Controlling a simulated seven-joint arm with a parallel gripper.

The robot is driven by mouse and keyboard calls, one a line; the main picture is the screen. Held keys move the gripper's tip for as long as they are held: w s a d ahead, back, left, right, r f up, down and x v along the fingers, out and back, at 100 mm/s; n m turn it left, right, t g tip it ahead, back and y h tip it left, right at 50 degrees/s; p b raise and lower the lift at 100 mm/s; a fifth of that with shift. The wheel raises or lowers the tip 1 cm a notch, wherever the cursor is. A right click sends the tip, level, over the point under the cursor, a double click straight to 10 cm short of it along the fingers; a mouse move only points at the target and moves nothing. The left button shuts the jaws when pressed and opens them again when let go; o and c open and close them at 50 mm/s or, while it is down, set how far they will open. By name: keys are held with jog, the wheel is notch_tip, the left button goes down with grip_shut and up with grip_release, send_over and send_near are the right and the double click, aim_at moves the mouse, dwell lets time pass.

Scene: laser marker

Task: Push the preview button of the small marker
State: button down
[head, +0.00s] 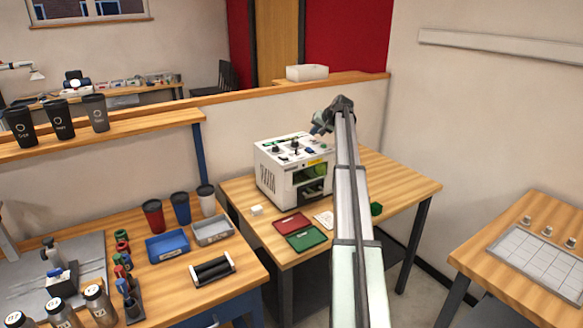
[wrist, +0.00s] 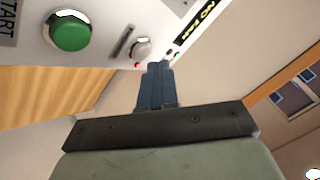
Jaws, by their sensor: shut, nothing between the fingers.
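The small marker (head: 285,175) is a white box machine with a control panel on top, standing on the wooden table at the centre of the head view. My gripper (head: 322,124) is above the right part of that panel. In the wrist view the blue fingers of my gripper (wrist: 159,66) are shut and empty, with their tips close to the panel. A small pale round button (wrist: 141,47) is just beyond and left of the tips; its label cannot be read. I cannot tell whether the tips touch the panel.
A large green button (wrist: 72,31) marked START is further left on the panel. Red and green trays (head: 306,237) lie in front of the marker. A low partition (head: 230,130) stands behind it.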

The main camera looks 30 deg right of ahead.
aim_at(315, 140)
jog(key=shift+r, duration=0.1)
notch_tip(315, 140, up, 6)
jog(key=shift+f, duration=0.1)
dwell(0.7)
